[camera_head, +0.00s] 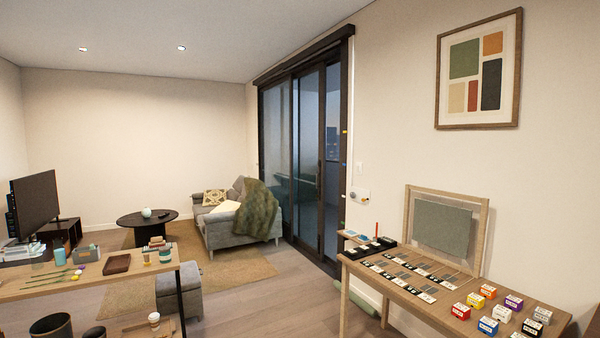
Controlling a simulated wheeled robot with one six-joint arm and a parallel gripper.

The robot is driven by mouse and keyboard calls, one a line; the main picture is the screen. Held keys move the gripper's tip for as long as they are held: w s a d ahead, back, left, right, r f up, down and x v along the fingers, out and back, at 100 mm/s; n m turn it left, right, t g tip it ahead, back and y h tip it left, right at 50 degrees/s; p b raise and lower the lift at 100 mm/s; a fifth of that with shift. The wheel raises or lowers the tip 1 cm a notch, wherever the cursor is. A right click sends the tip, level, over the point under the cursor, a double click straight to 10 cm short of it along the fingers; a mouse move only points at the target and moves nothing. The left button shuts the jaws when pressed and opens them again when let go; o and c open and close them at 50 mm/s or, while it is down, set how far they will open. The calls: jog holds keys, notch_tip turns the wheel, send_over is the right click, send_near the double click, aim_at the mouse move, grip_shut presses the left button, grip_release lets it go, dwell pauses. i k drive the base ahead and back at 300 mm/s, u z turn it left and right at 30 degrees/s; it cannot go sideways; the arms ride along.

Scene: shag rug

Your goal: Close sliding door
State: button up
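The sliding door (308,150) is a tall dark-framed glass door in the right-hand wall, beyond the wooden table. Its glass panels stand toward the left and middle of the frame. At the right side, between a dark upright and the near jamb (345,130), a strip shows the outdoors and a few distant buildings more clearly. That strip looks like an open gap, but the steep angle makes its width hard to judge. My gripper is not in view.
A wooden table (358,262) with small boxes and cards stands near right, before the door. A grey sofa (235,226) with a green throw stands left of the door. A long table (85,292) is near left. Wood floor (262,302) is clear between them.

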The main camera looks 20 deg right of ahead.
aim_at(321, 66)
jog(key=z, duration=0.3)
jog(key=i, duration=2.9)
jog(key=z, duration=0.35)
jog(key=i, duration=2.5)
jog(key=u, duration=0.35)
jog(key=i, duration=2.3)
jog(key=u, duration=0.2)
